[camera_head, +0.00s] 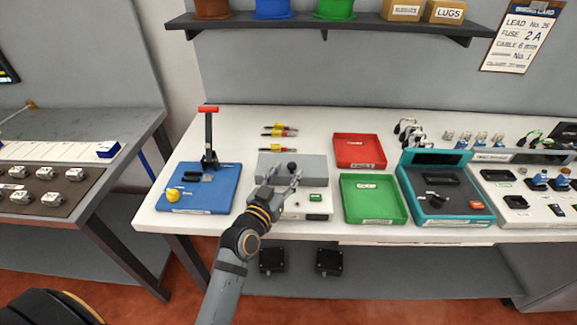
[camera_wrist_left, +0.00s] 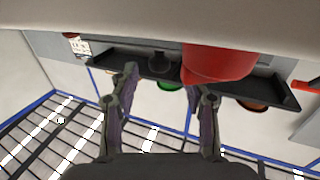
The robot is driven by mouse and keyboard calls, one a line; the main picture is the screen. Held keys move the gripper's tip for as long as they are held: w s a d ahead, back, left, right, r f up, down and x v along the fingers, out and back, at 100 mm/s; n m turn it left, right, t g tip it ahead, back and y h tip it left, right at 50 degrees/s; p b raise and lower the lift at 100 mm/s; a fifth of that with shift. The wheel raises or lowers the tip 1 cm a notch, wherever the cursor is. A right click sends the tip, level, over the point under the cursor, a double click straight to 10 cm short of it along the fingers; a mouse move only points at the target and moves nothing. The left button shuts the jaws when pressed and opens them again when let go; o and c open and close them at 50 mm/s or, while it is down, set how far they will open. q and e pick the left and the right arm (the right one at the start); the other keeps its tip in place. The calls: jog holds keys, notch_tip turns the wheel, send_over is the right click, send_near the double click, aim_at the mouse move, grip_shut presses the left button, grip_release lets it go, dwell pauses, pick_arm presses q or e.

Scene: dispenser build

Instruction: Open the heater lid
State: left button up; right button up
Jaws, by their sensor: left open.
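The heater appears to be the low grey box on the white bench, with a flat grey lid (camera_head: 313,165) that looks shut. A round black knob (camera_head: 292,166) stands on the lid. A pale front panel (camera_head: 303,206) with a small green display sits below it. My left gripper (camera_head: 286,182) is at the near edge of the lid, close to the knob, fingers apart. Contact cannot be told. In the left wrist view, both fingers of my left gripper (camera_wrist_left: 164,92) are spread with nothing between them. My right gripper is not in view.
A blue base with a red-handled lever (camera_head: 210,130) stands left of the heater. A red tray (camera_head: 359,138) and a green tray (camera_head: 374,179) lie to its right, then a teal device (camera_head: 436,158). A dark shelf (camera_head: 340,24) hangs above.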

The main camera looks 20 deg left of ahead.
pick_arm(q)
jog(key=shift+w+r, duration=0.1)
jog(key=shift+w, duration=0.4)
jog(key=shift+w+d, duration=0.1)
jog(key=shift+w, duration=0.25)
jog(key=shift+c, duration=1.1)
jog(key=c, duration=0.7)
grip_shut()
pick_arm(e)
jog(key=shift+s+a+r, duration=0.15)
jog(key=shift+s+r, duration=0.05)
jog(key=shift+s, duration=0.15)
